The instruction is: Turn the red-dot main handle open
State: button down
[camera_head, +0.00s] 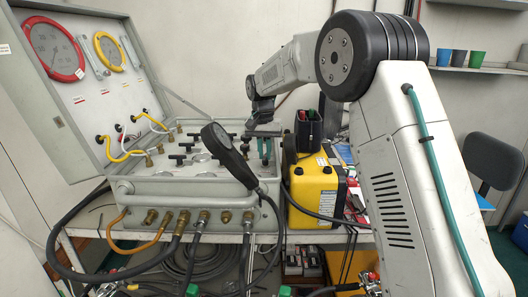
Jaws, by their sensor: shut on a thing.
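The grey air panel case (130,186) stands open on a bench, with several black T-shaped handles (177,159) on its top face. My gripper (264,150) reaches down at the right end of that face, its teal fingertips close together. It is shut on a handle there. The fingers cover most of that handle, and its turn angle cannot be told. I cannot make out a red dot on any handle at this size.
A black hand-held gauge (222,139) with a hose stands up in front of the panel. A yellow case (313,198) stands close to the right of my gripper. The open lid carries a red gauge (53,48) and a yellow gauge (109,51). Hoses hang along the front.

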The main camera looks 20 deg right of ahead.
jog(key=shift+w+r+n, duration=0.1)
jog(key=shift+r+n, duration=0.1)
jog(key=shift+n, duration=0.4)
jog(key=c, duration=1.5)
grip_release()
jog(key=shift+f, duration=0.15)
jog(key=shift+o, duration=0.2)
notch_tip(320, 180, up, 8)
jog(key=shift+a+f, duration=0.1)
jog(key=shift+a, duration=0.05)
